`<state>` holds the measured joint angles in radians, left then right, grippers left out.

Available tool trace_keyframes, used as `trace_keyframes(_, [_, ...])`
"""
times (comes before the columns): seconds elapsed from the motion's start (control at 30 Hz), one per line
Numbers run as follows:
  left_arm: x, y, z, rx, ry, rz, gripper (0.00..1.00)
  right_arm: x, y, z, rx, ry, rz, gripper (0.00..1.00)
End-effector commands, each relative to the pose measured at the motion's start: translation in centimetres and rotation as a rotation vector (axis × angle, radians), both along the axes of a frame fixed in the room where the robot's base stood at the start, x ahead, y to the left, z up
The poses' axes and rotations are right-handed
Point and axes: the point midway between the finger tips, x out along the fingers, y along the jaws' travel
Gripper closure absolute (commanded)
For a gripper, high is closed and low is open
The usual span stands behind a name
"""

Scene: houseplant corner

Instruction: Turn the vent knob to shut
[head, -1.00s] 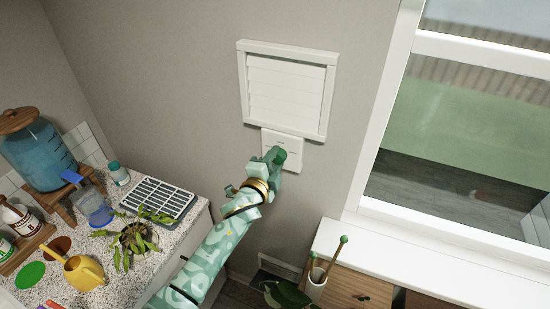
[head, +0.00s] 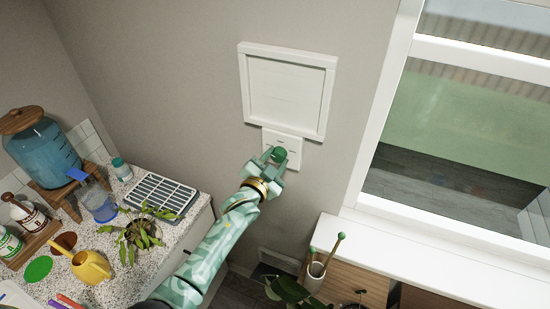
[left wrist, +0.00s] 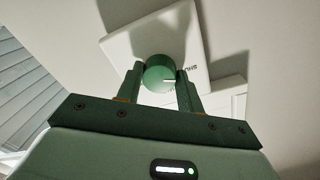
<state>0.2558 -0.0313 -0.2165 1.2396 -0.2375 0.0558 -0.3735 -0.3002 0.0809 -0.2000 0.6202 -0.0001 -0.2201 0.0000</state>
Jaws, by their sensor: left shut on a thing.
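The green round vent knob (head: 279,154) sits on a white plate (head: 291,147) on the wall, below the square white vent (head: 286,92). The vent's face looks flat, with its slats closed together. My left gripper (head: 273,158) is shut on the knob, one finger on each side. In the left wrist view the knob (left wrist: 158,74) lies between my left fingertips (left wrist: 159,80), and its pale pointer line is turned to the right, near the lettering on the plate (left wrist: 190,45) that seems to read SHUT. My right gripper is not in view.
A speckled counter (head: 125,270) at left holds a blue water dispenser (head: 42,150), a potted plant (head: 140,238), a yellow watering can (head: 90,266) and a slatted tray (head: 163,194). A window (head: 460,140) and white sill (head: 400,262) are at right.

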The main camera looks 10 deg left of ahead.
Motion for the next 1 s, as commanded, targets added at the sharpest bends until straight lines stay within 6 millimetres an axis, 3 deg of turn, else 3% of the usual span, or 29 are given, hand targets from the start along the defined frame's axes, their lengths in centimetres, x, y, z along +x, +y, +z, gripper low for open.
trace_keyframes(0.57, [-0.08, 0.01, -0.26, -0.033, 0.012, 0.0, 0.86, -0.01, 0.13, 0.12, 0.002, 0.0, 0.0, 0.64])
trace_keyframes(0.6, [-0.08, 0.01, -0.26, -0.033, 0.012, 0.0, 0.57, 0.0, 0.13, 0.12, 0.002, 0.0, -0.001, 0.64])
trace_keyframes(0.67, [-0.08, 0.0, -0.24, -0.033, 0.011, 0.0, 0.41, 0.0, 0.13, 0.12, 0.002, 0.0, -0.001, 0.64])
trace_keyframes(1.0, [-0.35, 0.08, -0.13, -0.032, 0.009, -0.001, 0.41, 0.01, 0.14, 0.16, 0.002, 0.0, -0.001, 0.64])
